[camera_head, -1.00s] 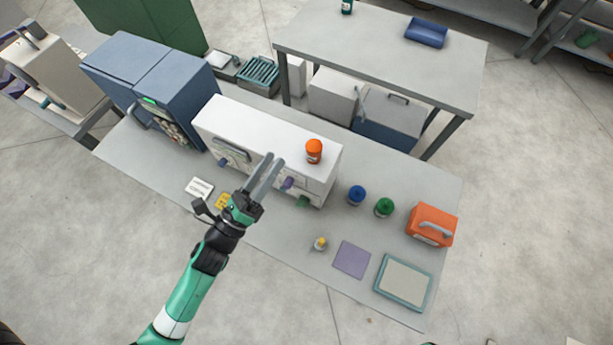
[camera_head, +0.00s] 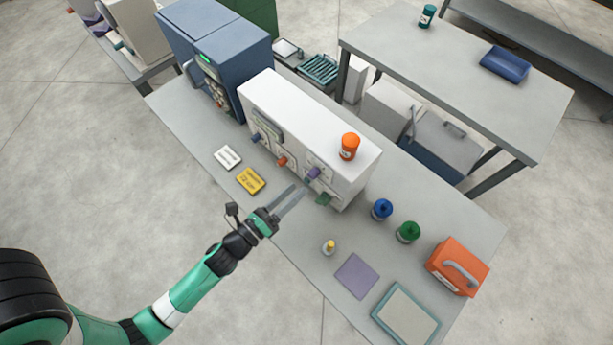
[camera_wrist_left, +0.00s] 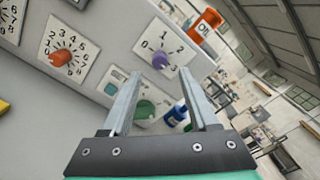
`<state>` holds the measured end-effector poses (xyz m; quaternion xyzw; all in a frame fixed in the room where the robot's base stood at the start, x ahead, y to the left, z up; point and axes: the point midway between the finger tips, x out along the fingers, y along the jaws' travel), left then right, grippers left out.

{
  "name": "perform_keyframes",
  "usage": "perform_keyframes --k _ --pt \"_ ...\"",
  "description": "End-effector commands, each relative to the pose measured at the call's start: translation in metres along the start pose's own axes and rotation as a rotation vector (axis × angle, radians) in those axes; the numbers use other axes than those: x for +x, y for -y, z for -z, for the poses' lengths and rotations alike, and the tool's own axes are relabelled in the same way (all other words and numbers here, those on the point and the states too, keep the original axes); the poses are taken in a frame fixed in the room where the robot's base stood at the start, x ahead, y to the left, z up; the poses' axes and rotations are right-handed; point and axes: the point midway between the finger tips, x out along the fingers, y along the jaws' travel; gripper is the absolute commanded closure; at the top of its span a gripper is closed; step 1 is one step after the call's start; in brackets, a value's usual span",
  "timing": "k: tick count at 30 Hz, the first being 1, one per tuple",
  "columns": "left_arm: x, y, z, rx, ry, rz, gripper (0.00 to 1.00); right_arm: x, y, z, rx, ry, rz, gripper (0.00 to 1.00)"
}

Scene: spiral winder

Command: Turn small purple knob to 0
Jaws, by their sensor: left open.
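The small purple knob (camera_head: 313,173) is on the front of the white machine (camera_head: 300,125), near its right end. In the left wrist view the purple knob (camera_wrist_left: 161,60) sits on a white dial plate with numbers, 0, 1 and 2 among them; where it points is too small to tell. My left gripper (camera_head: 294,193) is open and empty, in front of the panel and short of the knob. In the left wrist view its fingers (camera_wrist_left: 158,80) spread below the knob, with nothing between them. My right gripper is not in view.
An orange knob (camera_wrist_left: 63,58) and a green part (camera_wrist_left: 145,108) flank the purple knob. An orange bottle (camera_head: 349,147) stands on the machine. Blue (camera_head: 381,209) and green (camera_head: 408,232) bottles stand to its right. A yellow-topped item (camera_head: 329,248) stands on the table near the gripper.

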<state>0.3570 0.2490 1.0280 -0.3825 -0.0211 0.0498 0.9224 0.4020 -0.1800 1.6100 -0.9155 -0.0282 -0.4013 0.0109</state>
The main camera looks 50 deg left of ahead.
Motion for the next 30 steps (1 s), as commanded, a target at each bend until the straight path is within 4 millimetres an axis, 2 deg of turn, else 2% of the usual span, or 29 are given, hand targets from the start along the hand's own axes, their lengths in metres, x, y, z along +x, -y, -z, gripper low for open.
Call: perform_keyframes --k 3,7,11,18,27,28,30 --pt "0.026 0.002 -0.001 0.001 0.0 0.003 0.4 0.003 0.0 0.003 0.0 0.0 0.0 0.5" --pt "0.044 0.0 0.0 0.001 0.0 0.0 0.4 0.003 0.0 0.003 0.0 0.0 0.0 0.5" --pt "0.052 0.0 0.0 0.001 0.0 0.0 0.4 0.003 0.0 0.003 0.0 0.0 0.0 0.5" --pt "0.053 0.0 0.0 0.001 0.0 -0.001 0.42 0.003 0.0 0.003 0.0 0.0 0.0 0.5" --pt "0.052 0.0 0.0 0.001 0.0 0.0 0.96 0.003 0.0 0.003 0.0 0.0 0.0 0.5" --pt "0.052 0.0 0.0 0.001 0.0 0.0 1.0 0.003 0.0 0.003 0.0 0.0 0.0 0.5" --pt "0.052 0.0 0.0 0.001 0.0 0.0 1.0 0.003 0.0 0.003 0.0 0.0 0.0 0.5"
